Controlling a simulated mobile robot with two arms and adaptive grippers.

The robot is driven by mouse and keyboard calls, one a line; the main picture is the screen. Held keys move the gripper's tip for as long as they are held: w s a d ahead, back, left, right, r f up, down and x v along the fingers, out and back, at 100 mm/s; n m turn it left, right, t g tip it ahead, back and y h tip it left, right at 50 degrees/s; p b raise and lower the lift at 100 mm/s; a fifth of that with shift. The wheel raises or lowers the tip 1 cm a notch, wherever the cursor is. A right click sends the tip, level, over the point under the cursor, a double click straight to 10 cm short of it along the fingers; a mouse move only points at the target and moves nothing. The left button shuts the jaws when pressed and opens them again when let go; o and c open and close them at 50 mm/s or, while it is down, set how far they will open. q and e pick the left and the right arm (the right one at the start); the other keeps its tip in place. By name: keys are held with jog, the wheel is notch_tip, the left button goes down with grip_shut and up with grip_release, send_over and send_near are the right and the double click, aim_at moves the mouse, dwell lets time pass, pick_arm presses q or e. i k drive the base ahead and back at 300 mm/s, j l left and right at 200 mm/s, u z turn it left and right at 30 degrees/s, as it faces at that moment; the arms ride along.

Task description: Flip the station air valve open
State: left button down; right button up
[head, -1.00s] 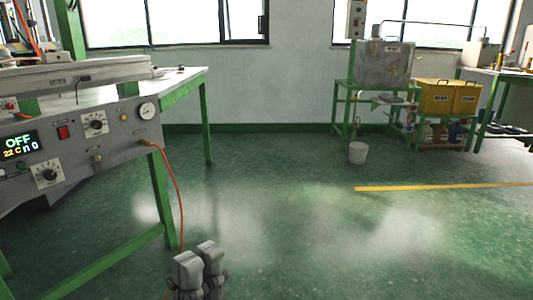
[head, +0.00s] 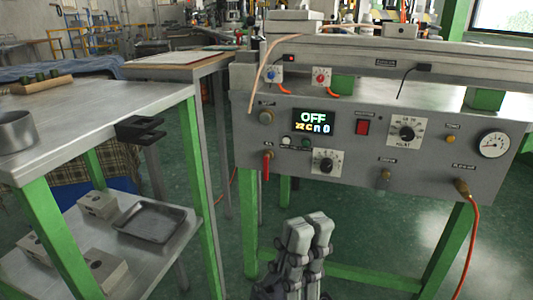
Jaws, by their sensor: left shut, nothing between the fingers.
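The station's grey control panel (head: 340,160) fills the middle and right of the head view. A red lever (head: 267,165) hangs down at the panel's lower left and looks like the air valve handle; its small label is too blurred to read. My left gripper (head: 308,232) is at the bottom middle, below and in front of the panel, to the right of the red lever and apart from it. Its two grey fingers are together and hold nothing. My right gripper is not in view.
The panel carries a display (head: 314,123) reading OFF, a red switch (head: 362,127), dials and a gauge (head: 493,144). An orange hose (head: 473,240) hangs at right. A metal table (head: 90,100) with a black bracket (head: 140,130) stands left. Green legs support the station.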

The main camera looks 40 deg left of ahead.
aim_at(265, 158)
jog(key=i+u, duration=0.75)
jog(key=u, duration=0.2)
jog(key=i+l+u, duration=0.2)
jog(key=i+u, duration=0.25)
jog(key=k, duration=0.1)
